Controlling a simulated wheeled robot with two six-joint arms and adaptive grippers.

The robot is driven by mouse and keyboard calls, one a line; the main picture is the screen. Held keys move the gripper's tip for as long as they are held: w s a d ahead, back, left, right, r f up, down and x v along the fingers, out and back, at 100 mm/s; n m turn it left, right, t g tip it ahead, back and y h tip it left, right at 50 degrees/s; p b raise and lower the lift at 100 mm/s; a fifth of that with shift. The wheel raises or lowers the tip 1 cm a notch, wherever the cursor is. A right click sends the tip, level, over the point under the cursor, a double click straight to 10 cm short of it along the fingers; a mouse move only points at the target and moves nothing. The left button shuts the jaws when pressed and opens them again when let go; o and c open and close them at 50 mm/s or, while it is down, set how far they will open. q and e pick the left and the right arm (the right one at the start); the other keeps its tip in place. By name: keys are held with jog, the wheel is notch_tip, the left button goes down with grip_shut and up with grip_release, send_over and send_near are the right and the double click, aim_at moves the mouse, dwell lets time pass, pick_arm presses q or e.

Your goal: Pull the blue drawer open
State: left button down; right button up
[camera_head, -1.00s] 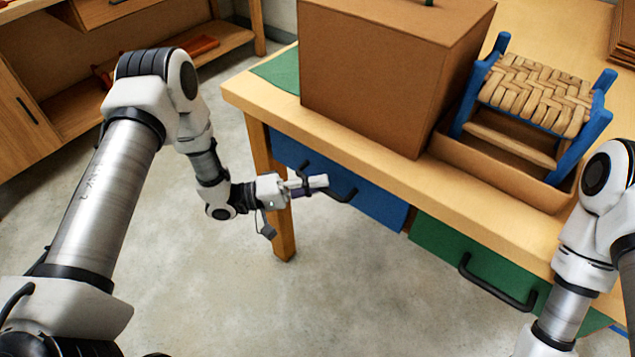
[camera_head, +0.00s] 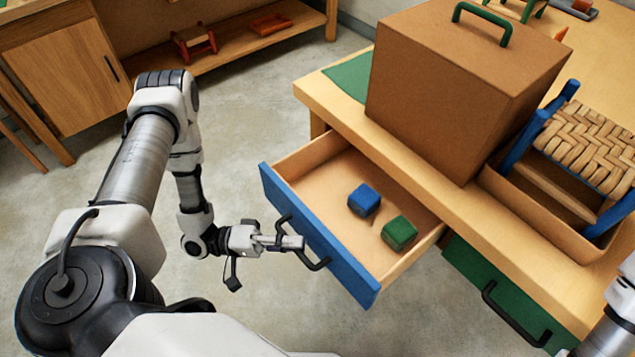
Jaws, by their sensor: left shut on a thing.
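The blue drawer (camera_head: 338,260) stands pulled out from the table, its inside showing. A blue block (camera_head: 364,200) and a green block (camera_head: 399,233) lie in it. My left gripper (camera_head: 292,243) is shut on the black handle (camera_head: 316,262) of the blue drawer, in front of the drawer's face. My right arm shows only in part at the lower right edge, and its gripper is out of view.
A brown box (camera_head: 450,90) with a green handle stands on the table above the drawer. A stool with a woven seat (camera_head: 590,145) sits in a tray to its right. A green drawer (camera_head: 505,295) is shut.

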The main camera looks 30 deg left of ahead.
pick_arm(q)
jog(key=s, duration=0.1)
jog(key=s+a, duration=0.1)
jog(key=s+p, duration=0.1)
jog(key=s, duration=0.1)
jog(key=shift+s+a, duration=0.1)
jog(key=shift+a, duration=0.15)
jog(key=c, duration=1.2)
grip_release()
jog(key=v, duration=1.2)
